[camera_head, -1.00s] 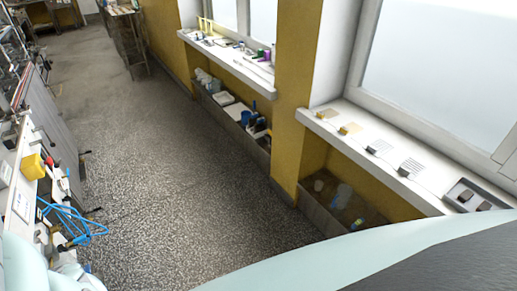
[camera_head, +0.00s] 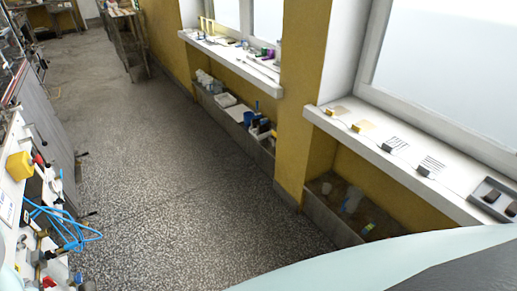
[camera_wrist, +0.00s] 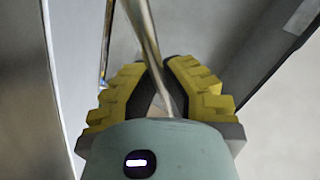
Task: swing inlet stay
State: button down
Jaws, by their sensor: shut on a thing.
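In the wrist view my gripper (camera_wrist: 162,84) has yellow stepped fingers with dark pads. It is shut on a thin metal rod (camera_wrist: 146,30), which looks like the inlet stay. The rod runs from the top edge down between the fingertips, slightly tilted. Its lower end is hidden behind the gripper body. Another thin bar (camera_wrist: 107,42) stands to the left of the rod, apart from the fingers. The head view does not show the gripper or the rod.
A machine side with blue cables (camera_head: 62,225) and a yellow box (camera_head: 19,166) lines the left in the head view. Window sills (camera_head: 395,160) with small items and low bins (camera_head: 235,118) line the right. The speckled floor (camera_head: 160,170) between is clear.

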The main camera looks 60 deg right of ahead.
jog(key=shift+w+d+f+m+t+b, duration=0.2)
jog(key=shift+w+f+m+b, duration=0.2)
jog(key=shift+f+m, duration=0.25)
jog(key=shift+w+d+f+m+t+b, duration=0.15)
jog(key=shift+w+f+m+t+b, duration=0.1)
jog(key=shift+f+m+b, duration=0.35)
jog(key=c, duration=1)
grip_release()
jog(key=shift+s, duration=0.1)
jog(key=shift+s+d+f, duration=0.2)
jog(key=shift+d, duration=0.35)
jog(key=v, duration=1)
jog(key=shift+d+r, duration=0.1)
jog(key=shift+d, duration=0.3)
